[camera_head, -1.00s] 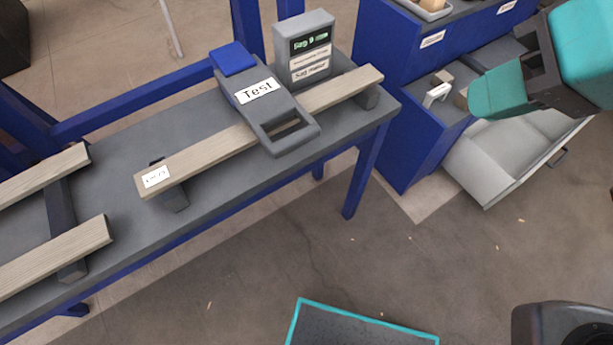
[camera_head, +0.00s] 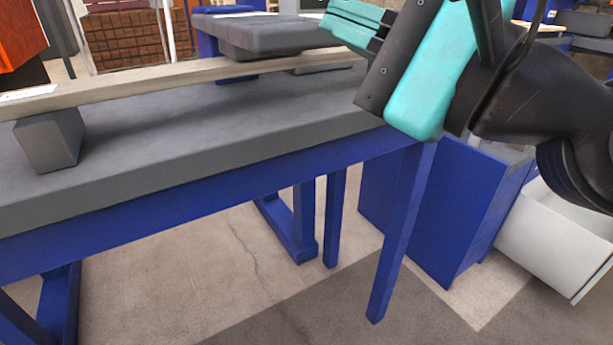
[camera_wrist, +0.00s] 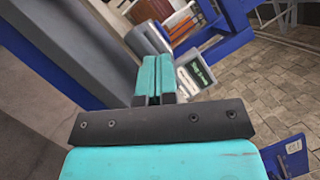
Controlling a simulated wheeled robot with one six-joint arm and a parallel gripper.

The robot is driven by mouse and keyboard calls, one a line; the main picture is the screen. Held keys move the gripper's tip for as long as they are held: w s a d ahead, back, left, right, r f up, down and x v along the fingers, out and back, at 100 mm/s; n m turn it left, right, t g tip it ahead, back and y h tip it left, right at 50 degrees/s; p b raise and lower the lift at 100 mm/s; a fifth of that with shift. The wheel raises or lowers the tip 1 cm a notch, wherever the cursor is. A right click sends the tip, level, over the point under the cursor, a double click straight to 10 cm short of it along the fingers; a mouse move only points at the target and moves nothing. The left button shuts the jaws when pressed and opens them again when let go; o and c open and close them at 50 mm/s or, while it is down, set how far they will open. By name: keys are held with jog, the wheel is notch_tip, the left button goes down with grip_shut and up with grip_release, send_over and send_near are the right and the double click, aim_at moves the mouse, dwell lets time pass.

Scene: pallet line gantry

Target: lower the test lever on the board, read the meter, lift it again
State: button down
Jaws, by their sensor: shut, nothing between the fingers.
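In the wrist view my gripper (camera_wrist: 156,70) is shut with nothing between the fingers. The grey meter (camera_wrist: 197,73) shows just beyond the fingertips, its dark screen with green text too small to read.
The bench (camera_head: 200,140) has a grey support block (camera_head: 50,140) under the plank's near end. A blue cabinet (camera_head: 440,205) with an open white drawer (camera_head: 560,240) stands at the right. Open floor shows below the bench.

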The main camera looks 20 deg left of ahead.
notch_tip(320, 180, down, 16)
jog(key=s+m+t+y+b, duration=0.15)
jog(key=m+t+b, duration=0.65)
jog(key=m+b, duration=0.9)
jog(key=t+p, duration=0.2)
jog(key=p, duration=0.5)
send_near(294, 51)
jog(key=w+a+r, duration=0.3)
jog(key=w+a, duration=0.1)
jog(key=shift+w+r+n+g+p, duration=0.2)
jog(key=shift+r+n+g+p, duration=0.15)
jog(key=shift+r+p, duration=0.4)
